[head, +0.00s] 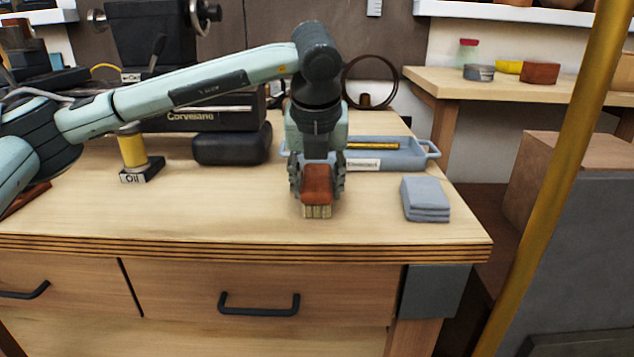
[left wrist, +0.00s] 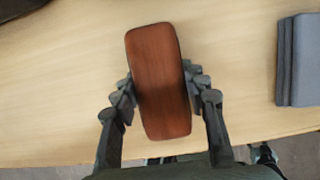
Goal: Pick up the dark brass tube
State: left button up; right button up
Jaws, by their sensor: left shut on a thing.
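My left gripper (head: 317,183) is shut on a brush with a red-brown wooden back (head: 317,181) and pale bristles. It holds the brush over the front of the workbench; whether the bristles touch the top is unclear. In the left wrist view the wooden back (left wrist: 160,65) lies between the two fingers (left wrist: 160,88). A brass-coloured tube (head: 373,146) lies in the blue-grey tray (head: 411,158) behind the gripper, its left part hidden by the arm. It looks golden; I cannot tell if it is the dark brass tube. My right gripper is out of view.
Folded grey cloths (head: 426,199) lie right of the gripper. An oil can (head: 132,150) stands in a black holder at left, near a black padded object (head: 231,147). A tall brass-coloured pole (head: 560,165) crosses the right foreground. The bench front (head: 240,215) is mostly clear.

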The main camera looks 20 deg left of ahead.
pick_arm(q)
jog(key=shift+f, duration=0.2)
jog(key=o, duration=1.1)
jog(key=shift+c, duration=0.2)
jog(key=shift+o, duration=0.8)
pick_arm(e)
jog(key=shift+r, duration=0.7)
pick_arm(q)
jog(key=shift+r, duration=0.15)
